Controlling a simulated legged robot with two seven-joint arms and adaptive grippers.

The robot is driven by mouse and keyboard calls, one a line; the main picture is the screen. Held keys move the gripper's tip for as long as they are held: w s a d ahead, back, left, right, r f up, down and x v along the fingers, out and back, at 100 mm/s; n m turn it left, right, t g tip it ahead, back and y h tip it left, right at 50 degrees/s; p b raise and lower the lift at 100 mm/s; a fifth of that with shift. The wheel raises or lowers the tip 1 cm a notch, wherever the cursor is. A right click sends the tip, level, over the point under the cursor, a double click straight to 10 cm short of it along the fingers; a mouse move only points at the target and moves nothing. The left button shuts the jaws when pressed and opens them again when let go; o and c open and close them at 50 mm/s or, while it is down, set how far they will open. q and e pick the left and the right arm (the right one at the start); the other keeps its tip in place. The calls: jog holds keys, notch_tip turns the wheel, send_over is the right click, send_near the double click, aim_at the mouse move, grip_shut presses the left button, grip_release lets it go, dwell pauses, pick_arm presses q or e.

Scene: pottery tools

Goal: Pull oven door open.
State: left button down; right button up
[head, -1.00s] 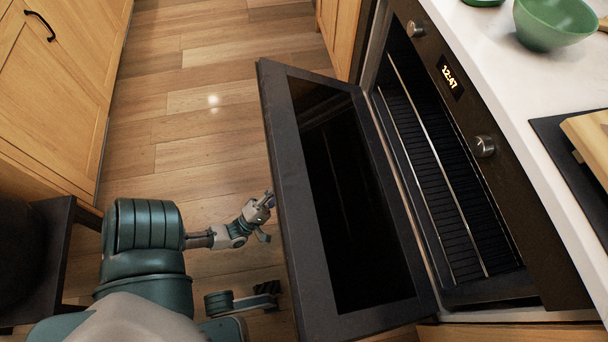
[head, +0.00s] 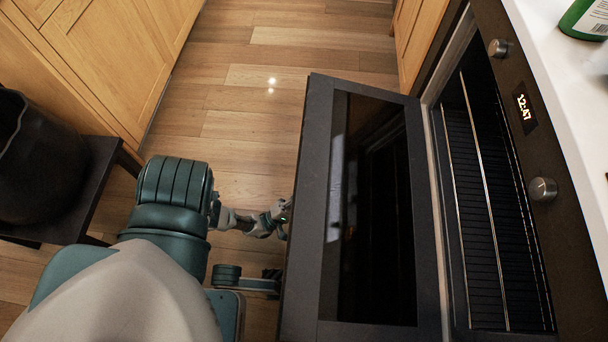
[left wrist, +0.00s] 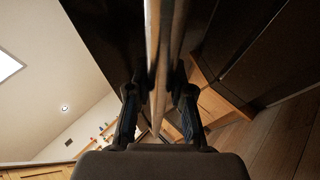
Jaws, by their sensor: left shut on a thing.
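The dark oven door (head: 307,240) is folded well down from the oven (head: 560,232), and its glass panel faces up. The oven's inside shows a wire rack (head: 485,215). My left gripper (head: 283,212) is at the door's outer edge, partly hidden behind it. In the left wrist view, the fingers of my left gripper (left wrist: 160,105) are closed around a long bar, the door handle (left wrist: 154,45). The handle is hidden in the head view. My right gripper is not in view.
Wooden cabinets (head: 95,55) stand on the left, with a dark stool (head: 95,190) bearing a dark pot (head: 35,160). The wooden floor (head: 255,120) between is clear. A white counter (head: 560,75) with a green container (head: 585,18) runs along the right.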

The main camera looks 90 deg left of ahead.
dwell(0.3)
pick_arm(q)
jog(key=c, duration=1)
grip_release()
jog(key=shift+s+d+f, duration=0.15)
jog(key=shift+s+f, duration=0.15)
jog(key=shift+f, duration=0.05)
jog(key=shift+s+d+f, duration=0.25)
jog(key=shift+s+d, duration=0.7)
jog(key=shift+s, duration=1.15)
jog(key=shift+s+d+f, duration=0.25)
jog(key=shift+s+d, duration=0.7)
jog(key=shift+s, duration=1.15)
jog(key=shift+s+d+f, duration=0.25)
jog(key=shift+s+d, duration=0.7)
jog(key=shift+s, duration=1.15)
